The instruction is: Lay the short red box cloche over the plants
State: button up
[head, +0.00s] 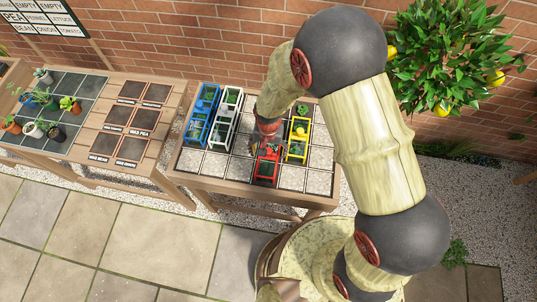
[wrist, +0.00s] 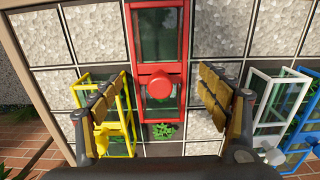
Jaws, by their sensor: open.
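The red box cloche (head: 268,172) has a red frame with clear panes and stands on the tiled table top. In the wrist view the red cloche (wrist: 160,11) lies between my fingers, with its round red knob (wrist: 160,87) near its lower end. My gripper (wrist: 158,88) is open, with one finger on either side of the knob and a gap to each. A small green plant (wrist: 163,131) shows just below the cloche's lower end in the wrist view, seemingly outside the frame. In the head view my gripper hides part of the cloche and the tiles behind it.
A yellow cloche (head: 297,148) stands close to the right of the red one. A white cloche (head: 222,128) and a blue cloche (head: 202,114) stand at the left. Front tiles are bare. Another table with potted plants (head: 68,104) and label plates (head: 131,149) is further left.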

notch_tip(320, 180, up, 7)
jog(key=shift+r+p, duration=0.1)
jog(key=shift+p, duration=0.25)
jog(key=d+r+t, duration=0.1)
jog(key=d+r, duration=0.4)
jog(key=r, duration=0.6)
jog(key=d+r+t, duration=0.2)
jog(key=d+r, duration=0.4)
jog(key=r, duration=0.5)
jog(key=s+d+r+n+t, duration=0.1)
jog(key=s+d+r+t, duration=0.1)
jog(key=s+d+r, duration=0.8)
jog(key=s+r, duration=0.1)
jog(key=s, duration=0.2)
jog(key=shift+s+r+n+t, duration=0.3)
jog(key=shift+s+r, duration=0.05)
jog(key=shift+s, duration=0.05)
notch_tip(320, 180, down, 8)
jog(key=b, duration=0.7)
jog(key=shift+r, duration=0.2)
